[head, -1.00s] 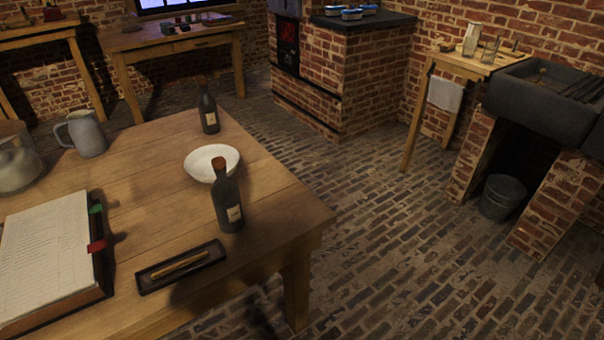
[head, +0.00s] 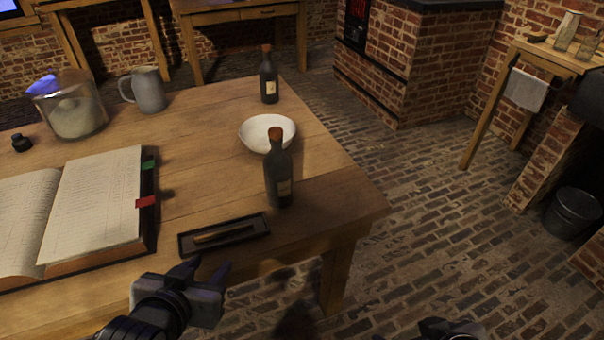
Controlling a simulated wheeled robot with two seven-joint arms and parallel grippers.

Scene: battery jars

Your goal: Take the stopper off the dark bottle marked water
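Two dark bottles with brown stoppers stand upright on the wooden table. The near dark bottle (head: 278,182) is by the table's right front part, with its stopper (head: 275,133) in its neck. The far dark bottle (head: 269,84) stands near the back edge, with its stopper (head: 266,48) in place. My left gripper (head: 206,272) is at the table's front edge, left of and nearer than the near bottle. Its fingers look apart and hold nothing. My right gripper (head: 450,328) barely shows at the bottom edge.
A white bowl (head: 257,134) sits just behind the near bottle. A dark tray (head: 185,245) with a thin stick lies in front. An open ledger (head: 95,205), a glass jar (head: 75,118) and a grey jug (head: 149,92) stand left.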

